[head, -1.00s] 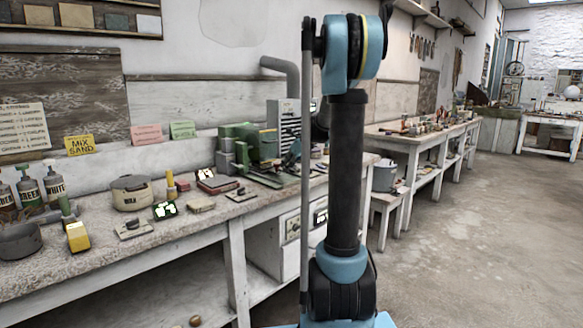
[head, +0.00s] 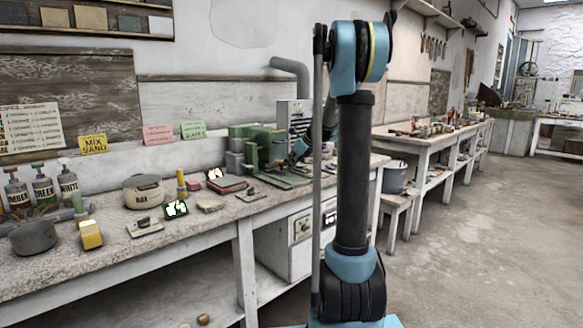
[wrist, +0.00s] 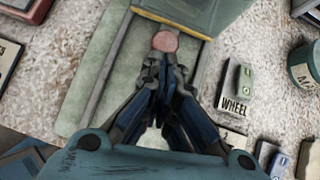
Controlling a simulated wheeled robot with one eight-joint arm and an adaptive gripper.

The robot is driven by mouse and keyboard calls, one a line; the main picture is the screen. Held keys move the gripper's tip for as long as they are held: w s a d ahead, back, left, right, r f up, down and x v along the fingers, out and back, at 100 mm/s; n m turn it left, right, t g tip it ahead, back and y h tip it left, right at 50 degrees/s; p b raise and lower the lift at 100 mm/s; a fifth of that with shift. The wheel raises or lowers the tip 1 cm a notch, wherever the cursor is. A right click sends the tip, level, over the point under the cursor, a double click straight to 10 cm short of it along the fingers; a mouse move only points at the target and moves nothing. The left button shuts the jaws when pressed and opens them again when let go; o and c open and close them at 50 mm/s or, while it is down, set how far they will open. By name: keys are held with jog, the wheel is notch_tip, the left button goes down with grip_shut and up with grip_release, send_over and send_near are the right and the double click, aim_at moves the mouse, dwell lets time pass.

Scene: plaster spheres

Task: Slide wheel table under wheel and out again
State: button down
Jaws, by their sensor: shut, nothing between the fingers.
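The green wheel machine (head: 262,146) stands on the left workbench, partly behind my arm. In the wrist view a pale green table plate (wrist: 88,95) with a long groove runs up to a green and tan body (wrist: 190,10) at the top. A round pinkish disc (wrist: 165,41) sits on the plate close to that body. My gripper (wrist: 163,62) is shut and empty over the plate, its fingertips right at the near edge of the disc. I cannot tell whether they touch it. The wheel itself is not clearly visible.
A switch box marked WHEEL (wrist: 237,88) lies right of the plate, with a dark green pot (wrist: 305,68) beyond it. A lidded pot (head: 143,191) and a yellow block (head: 91,234) stand on the bench. The floor (head: 470,235) at right is clear.

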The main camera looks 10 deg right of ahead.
jog(key=shift+w+a, duration=0.1)
jog(key=shift+s+d, duration=0.3)
jog(key=shift+s+d+r, duration=0.15)
jog(key=shift+s+d, duration=0.9)
jog(key=shift+d, duration=0.05)
jog(key=v, duration=1)
jog(key=shift+s+d, duration=0.1)
jog(key=shift+s, duration=0.05)
dwell(2.5)
